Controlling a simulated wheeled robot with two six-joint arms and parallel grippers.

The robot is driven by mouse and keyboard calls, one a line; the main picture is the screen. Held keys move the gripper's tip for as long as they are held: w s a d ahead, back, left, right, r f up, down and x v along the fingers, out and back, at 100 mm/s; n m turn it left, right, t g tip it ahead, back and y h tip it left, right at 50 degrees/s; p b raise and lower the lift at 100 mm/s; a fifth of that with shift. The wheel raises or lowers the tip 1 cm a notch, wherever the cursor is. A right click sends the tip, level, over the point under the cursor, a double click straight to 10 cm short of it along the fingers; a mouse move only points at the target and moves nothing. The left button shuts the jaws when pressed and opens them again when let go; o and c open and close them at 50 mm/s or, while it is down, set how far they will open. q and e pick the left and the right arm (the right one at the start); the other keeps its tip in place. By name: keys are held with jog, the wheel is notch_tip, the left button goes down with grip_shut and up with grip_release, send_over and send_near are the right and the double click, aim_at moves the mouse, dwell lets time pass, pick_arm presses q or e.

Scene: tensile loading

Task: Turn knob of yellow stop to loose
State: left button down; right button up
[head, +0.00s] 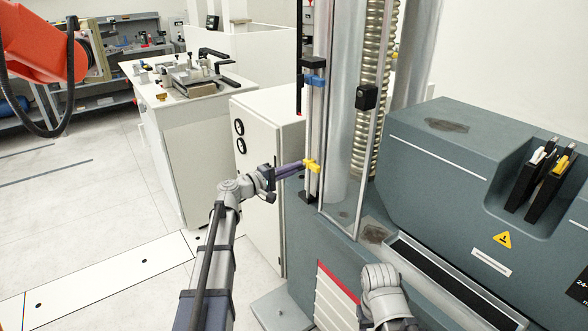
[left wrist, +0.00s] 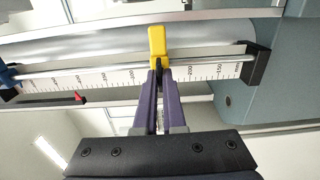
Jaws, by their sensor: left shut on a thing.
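The yellow stop (head: 311,165) sits low on the slim vertical rod of the testing machine. In the left wrist view the yellow stop (left wrist: 157,40) is on the rod in front of a printed scale, with its dark knob (left wrist: 158,62) facing my gripper. My left gripper (head: 299,166) reaches in from the left, level with the stop. In the left wrist view its purple fingertips (left wrist: 159,73) are closed on the knob, which they partly cover. The knob's turn angle cannot be told. My right gripper is out of view; only part of my right arm shows at the bottom.
A blue stop (head: 314,80) is higher on the same rod. A black end block (left wrist: 257,64) holds the rod's lower end. A white cabinet (head: 262,140) stands just left of the machine. The grey machine body (head: 440,150) fills the right side.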

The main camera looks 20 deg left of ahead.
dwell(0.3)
pick_arm(q)
jog(key=c, duration=1)
grip_release()
jog(key=v, duration=0.8)
